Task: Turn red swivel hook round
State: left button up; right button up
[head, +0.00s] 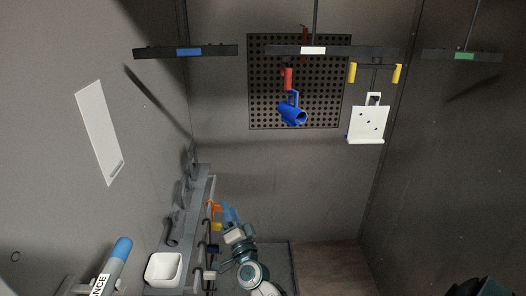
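The red swivel hook (287,78) hangs under the middle bar with the white label (313,50), left of the label. A blue hollow part (292,114) hangs below it by a blue loop, tilted, its open end facing lower right. How the loop sits on the hook is too small to tell. My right gripper (230,214) is low in the view, well below and left of the hook, by the left-hand rail. Its fingers are small and partly merge with the things behind, so I cannot tell whether it is open. My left gripper is not in view.
A perforated panel (265,112) is behind. A white bin (164,270) stands lower left. Space below the blue part is clear.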

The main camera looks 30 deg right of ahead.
jog(key=s+d+r+m+g+h+p, duration=0.1)
jog(key=s+d+r+m+g+h, duration=0.2)
jog(key=r+m, duration=0.85)
jog(key=s+d+r+m+g+h+p, duration=0.1)
jog(key=s+d+r+m+h, duration=0.15)
jog(key=s+r+m, duration=0.8)
jog(key=w+d+r+m+g+h+p, duration=0.2)
jog(key=r+m+h, duration=0.35)
jog(key=r, duration=1.15)
jog(key=w+d+y+b, duration=0.2)
jog(key=w+y, duration=0.3)
jog(key=w, duration=0.5)
jog(key=shift+w+d, duration=0.15)
jog(key=shift+d, duration=0.25)
jog(key=shift+r+m, duration=0.1)
jog(key=shift+m, duration=0.15)
jog(key=shift+t+y, duration=0.3)
jog(key=shift+t, duration=0.1)
grip_shut()
